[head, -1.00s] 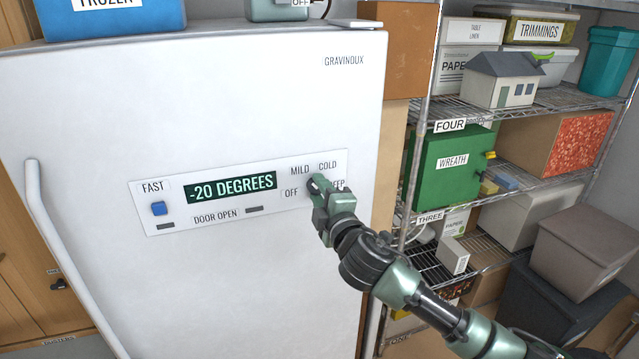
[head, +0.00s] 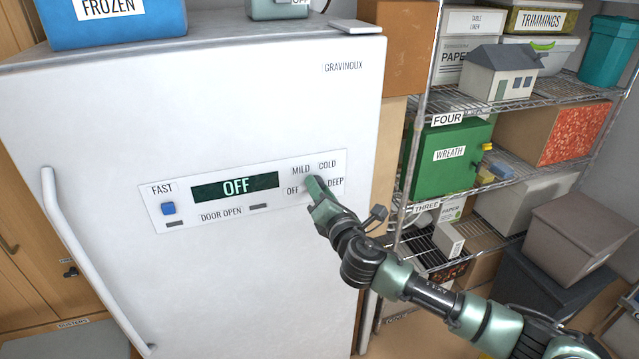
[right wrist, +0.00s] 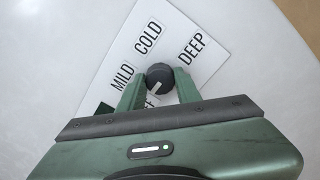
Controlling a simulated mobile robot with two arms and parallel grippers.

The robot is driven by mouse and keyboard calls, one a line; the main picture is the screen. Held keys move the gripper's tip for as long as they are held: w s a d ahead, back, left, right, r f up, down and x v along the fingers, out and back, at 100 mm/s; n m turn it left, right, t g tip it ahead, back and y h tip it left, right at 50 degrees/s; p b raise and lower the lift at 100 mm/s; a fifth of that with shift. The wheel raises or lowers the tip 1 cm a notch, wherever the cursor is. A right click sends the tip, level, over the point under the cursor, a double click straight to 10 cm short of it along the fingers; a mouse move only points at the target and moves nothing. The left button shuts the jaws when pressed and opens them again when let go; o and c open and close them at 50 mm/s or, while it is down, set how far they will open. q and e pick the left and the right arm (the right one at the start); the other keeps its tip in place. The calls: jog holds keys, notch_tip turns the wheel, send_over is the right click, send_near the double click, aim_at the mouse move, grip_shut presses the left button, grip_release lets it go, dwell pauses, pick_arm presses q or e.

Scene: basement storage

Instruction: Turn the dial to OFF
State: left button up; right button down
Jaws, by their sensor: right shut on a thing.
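The dial (right wrist: 159,74) is a dark round knob on the white control panel (head: 221,208) of the freezer, among the labels MILD, COLD, DEEP and OFF. In the right wrist view its light pointer mark faces down and left, toward the partly hidden OFF label. My right gripper (head: 314,190) is shut on the dial, one green finger on each side of it, and hides most of it in the head view. The panel's display (head: 235,186) reads OFF in white letters. My left gripper is not in view.
The freezer's long white handle (head: 85,255) is at the left. A blue FROZEN box (head: 110,28) stands on the freezer top. Wire shelving with a green WREATH box (head: 440,158) stands to the right, near my right arm.

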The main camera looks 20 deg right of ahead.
jog(key=shift+n+p, duration=0.3)
jog(key=shift+n, duration=1.3)
jog(key=c, duration=1)
grip_release()
jog(key=s+b, duration=0.2)
jog(key=s, duration=0.6)
jog(key=shift+b, duration=0.35)
jog(key=shift+w+d+f, duration=0.1)
jog(key=shift+d, duration=0.05)
